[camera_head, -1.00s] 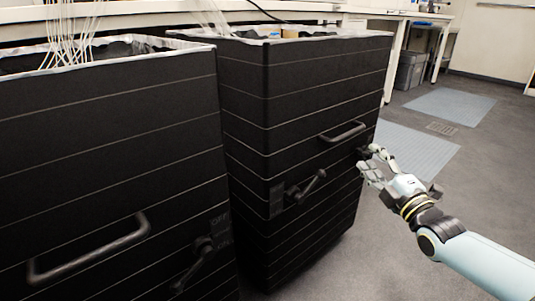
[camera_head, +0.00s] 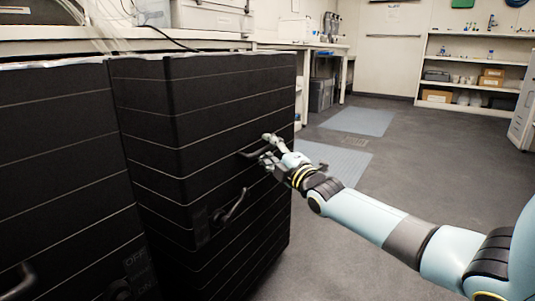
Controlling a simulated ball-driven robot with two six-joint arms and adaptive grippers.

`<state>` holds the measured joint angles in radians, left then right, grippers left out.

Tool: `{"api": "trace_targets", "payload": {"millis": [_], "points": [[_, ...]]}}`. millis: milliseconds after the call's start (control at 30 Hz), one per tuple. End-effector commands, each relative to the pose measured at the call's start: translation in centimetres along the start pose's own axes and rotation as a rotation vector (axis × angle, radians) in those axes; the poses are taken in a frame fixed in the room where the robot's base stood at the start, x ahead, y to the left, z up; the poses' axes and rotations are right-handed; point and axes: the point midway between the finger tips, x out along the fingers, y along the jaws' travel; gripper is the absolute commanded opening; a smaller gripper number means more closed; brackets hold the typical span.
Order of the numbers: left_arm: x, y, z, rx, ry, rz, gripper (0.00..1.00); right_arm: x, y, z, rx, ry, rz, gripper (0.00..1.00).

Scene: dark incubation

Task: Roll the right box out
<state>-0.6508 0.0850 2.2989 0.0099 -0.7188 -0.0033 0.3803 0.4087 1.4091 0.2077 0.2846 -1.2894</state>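The right box (camera_head: 225,110) is a tall black box with thin pale horizontal lines, standing beside the left box (camera_head: 55,130). Its bar handle (camera_head: 250,153) is high on the front face, and a dark lever (camera_head: 232,207) sits lower down. My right gripper (camera_head: 268,150) is at the right end of the bar handle. Its two fingers are spread, one above and one below the bar's level; I cannot tell whether they touch it. My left gripper is out of view.
A long bench (camera_head: 80,44) runs behind the boxes. Open grey floor (camera_head: 430,170) lies to the right, with flat blue mats (camera_head: 357,121) on it. A white shelf (camera_head: 470,75) stands at the far right wall.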

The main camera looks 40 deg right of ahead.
Motion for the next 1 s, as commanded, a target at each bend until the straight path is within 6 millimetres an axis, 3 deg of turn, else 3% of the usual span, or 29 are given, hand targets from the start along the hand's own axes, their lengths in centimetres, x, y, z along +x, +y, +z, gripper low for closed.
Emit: {"api": "trace_targets", "payload": {"millis": [400, 700, 1000], "points": [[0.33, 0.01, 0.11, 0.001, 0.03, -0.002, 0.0, 0.43, 0.06, 0.0, 0.0, 0.0, 0.0, 0.38], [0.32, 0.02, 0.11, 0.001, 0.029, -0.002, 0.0, 0.41, 0.04, 0.0, 0.0, 0.0, 0.0, 0.0], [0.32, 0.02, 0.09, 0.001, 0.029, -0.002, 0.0, 0.41, 0.04, 0.0, -0.001, 0.0, 0.0, 0.0]]}}
